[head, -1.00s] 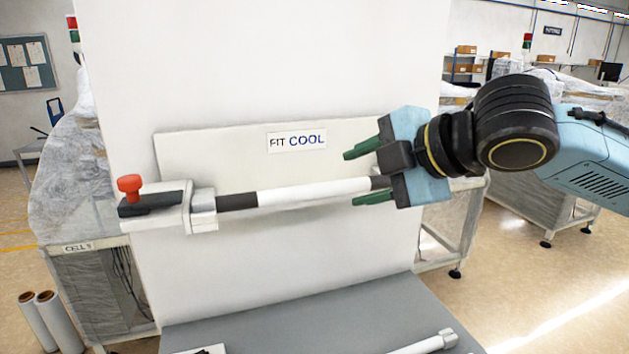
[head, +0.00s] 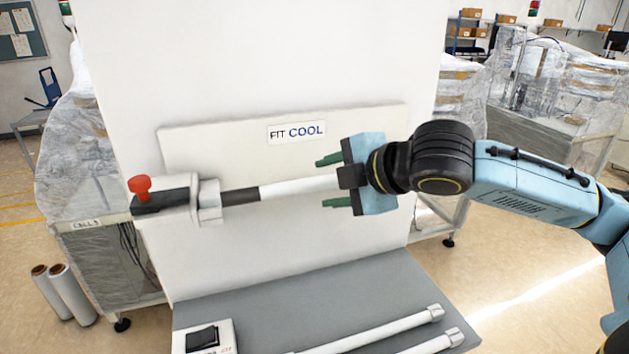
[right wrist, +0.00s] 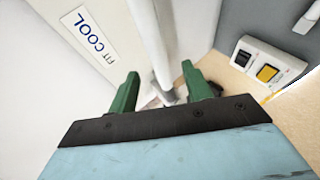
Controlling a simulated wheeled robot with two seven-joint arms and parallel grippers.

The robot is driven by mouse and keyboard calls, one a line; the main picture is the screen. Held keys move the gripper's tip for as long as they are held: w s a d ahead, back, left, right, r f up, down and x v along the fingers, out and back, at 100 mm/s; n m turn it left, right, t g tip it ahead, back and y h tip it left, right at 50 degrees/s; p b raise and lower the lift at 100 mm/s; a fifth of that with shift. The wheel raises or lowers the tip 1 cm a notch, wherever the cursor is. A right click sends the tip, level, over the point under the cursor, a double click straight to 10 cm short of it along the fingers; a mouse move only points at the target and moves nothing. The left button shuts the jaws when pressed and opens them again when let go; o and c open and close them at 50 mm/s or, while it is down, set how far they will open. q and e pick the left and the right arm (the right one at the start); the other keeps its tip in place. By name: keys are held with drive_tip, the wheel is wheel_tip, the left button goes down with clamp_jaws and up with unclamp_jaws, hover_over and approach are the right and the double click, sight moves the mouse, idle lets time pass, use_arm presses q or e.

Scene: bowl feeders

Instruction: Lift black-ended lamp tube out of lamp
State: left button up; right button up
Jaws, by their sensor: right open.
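The lamp tube (head: 292,188) is white with a black left end (head: 240,196). It sits level in the lamp, its left end in a pale end holder (head: 208,201) with a red knob (head: 139,187). The lamp's white back plate (head: 225,150) bears a FIT COOL sign. My right gripper (head: 334,181) is open, its green fingers above and below the tube's right part in the head view, hiding its right end. In the right wrist view, a white tube (right wrist: 150,45) runs toward the gap between the open fingers (right wrist: 160,85); contact cannot be told. My left gripper is not in view.
A grey bench top (head: 340,290) lies below the lamp. Two loose white tubes (head: 400,325) and a box with a black switch (head: 205,338) lie on it. The right wrist view also shows a yellow button (right wrist: 267,73). A tall white panel (head: 260,60) stands behind the lamp.

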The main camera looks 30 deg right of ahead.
sight(312, 183)
drive_tip(key=p+x, duration=0.1)
drive_tip(key=x, duration=0.3)
drive_tip(key=shift+w+f, duration=0.1)
drive_tip(key=shift+w, duration=0.35)
clamp_jaws()
